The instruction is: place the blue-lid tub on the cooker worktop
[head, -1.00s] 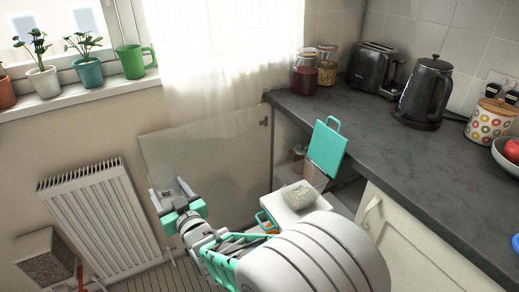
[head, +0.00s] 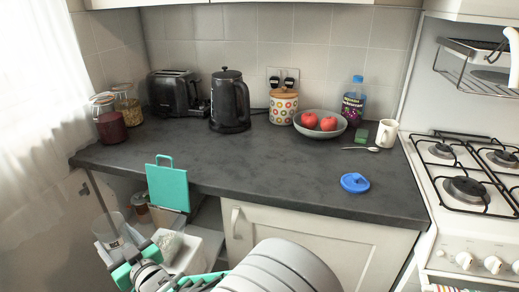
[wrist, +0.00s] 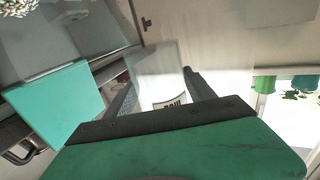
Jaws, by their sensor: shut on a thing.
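My gripper (head: 120,243) is at the lower left of the head view, in front of the open cupboard and below worktop height. In the wrist view my gripper (wrist: 160,92) is shut on a pale, see-through tub (wrist: 157,62) with a printed label. The tub also shows faintly in the head view (head: 108,226). No blue lid can be made out on it. A round blue lid-like thing (head: 355,183) lies on the dark grey worktop (head: 300,185), left of the white cooker (head: 437,190).
A toaster, black kettle (head: 229,102), spotted jar, fruit bowl (head: 320,124), bottle, mug (head: 386,133) and spoon stand or lie along the back. The worktop's middle front is clear.

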